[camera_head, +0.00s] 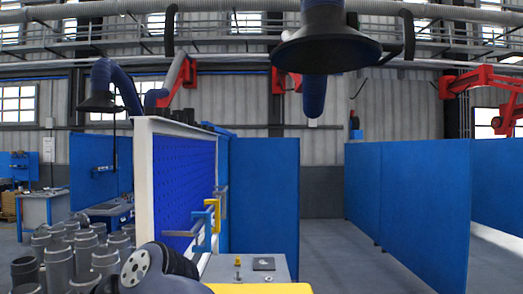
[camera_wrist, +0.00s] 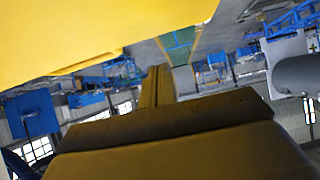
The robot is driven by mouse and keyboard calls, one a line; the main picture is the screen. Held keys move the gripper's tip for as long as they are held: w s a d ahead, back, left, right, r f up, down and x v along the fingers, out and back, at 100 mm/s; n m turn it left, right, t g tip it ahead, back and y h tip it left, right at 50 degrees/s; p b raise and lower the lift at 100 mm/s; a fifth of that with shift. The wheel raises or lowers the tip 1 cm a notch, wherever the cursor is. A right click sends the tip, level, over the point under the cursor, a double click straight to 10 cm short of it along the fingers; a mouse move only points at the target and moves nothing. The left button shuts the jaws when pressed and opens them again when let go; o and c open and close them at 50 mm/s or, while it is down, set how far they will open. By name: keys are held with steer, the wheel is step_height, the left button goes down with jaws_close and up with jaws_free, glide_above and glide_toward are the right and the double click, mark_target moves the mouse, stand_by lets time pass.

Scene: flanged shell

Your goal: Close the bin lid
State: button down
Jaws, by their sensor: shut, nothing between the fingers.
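A yellow surface (camera_head: 262,288), possibly part of the bin or its lid, shows only as a strip at the bottom edge of the head view. In the wrist view a large smooth yellow panel (camera_wrist: 90,30) fills the upper left, close to the camera. I cannot tell whether it is the lid or how far it stands open. My gripper (camera_wrist: 157,85) is shut and empty, its dark fingers pointing up the wrist picture below the yellow panel's edge. Whether it touches the panel is unclear. The gripper itself does not show in the head view.
A grey bench top (camera_head: 245,268) with small parts stands just beyond the yellow strip. A white-framed blue pegboard (camera_head: 182,185) rises at its left. Several grey pipes (camera_head: 60,260) stand at the lower left. Blue partitions (camera_head: 420,205) flank open floor (camera_head: 365,260) on the right.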

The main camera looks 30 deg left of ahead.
steer(key=shift+t+h, duration=0.3)
steer(key=shift+h, duration=0.2)
steer(key=shift+s+a+f, duration=0.1)
steer(key=shift+f, duration=1.9)
steer(key=v, duration=0.5)
steer(key=b+v, duration=0.1)
steer(key=v, duration=0.5)
steer(key=shift+r+b, duration=0.3)
steer(key=shift+r, duration=0.15)
steer(key=p+x, duration=0.1)
steer(key=x, duration=0.9)
steer(key=shift+r, duration=0.1)
